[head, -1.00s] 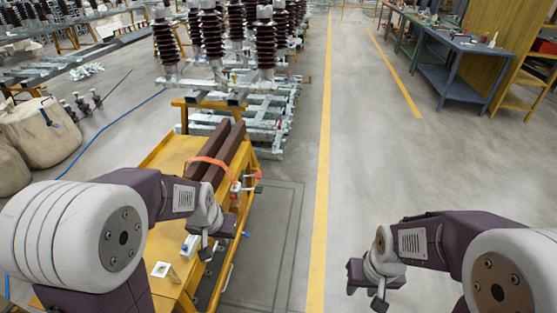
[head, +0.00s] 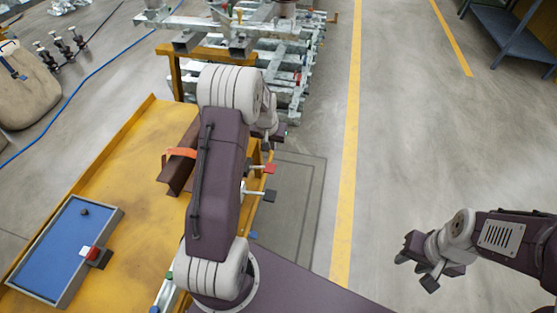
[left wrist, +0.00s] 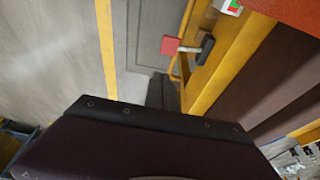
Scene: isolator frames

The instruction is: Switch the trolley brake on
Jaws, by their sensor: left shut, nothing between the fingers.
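The yellow trolley (head: 140,145) stands at the left of the head view. Two short levers stick out from its right side: one with a red end (head: 270,168) and one with a dark end (head: 270,196). I cannot tell which is the brake. The left wrist view shows a red end (left wrist: 171,46) and a dark end (left wrist: 204,50) by the yellow rail. My left gripper (head: 280,132) is shut and empty, just beyond the levers and partly hidden by my arm. It shows dark in the wrist view (left wrist: 162,92). My right gripper (head: 418,270) hangs over bare floor, fingers unclear.
Brown beams (head: 176,176) with an orange strap lie on the trolley, partly behind my left arm. A blue-bottomed tray (head: 62,245) sits at its near left. A metal rack (head: 290,75) stands beyond.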

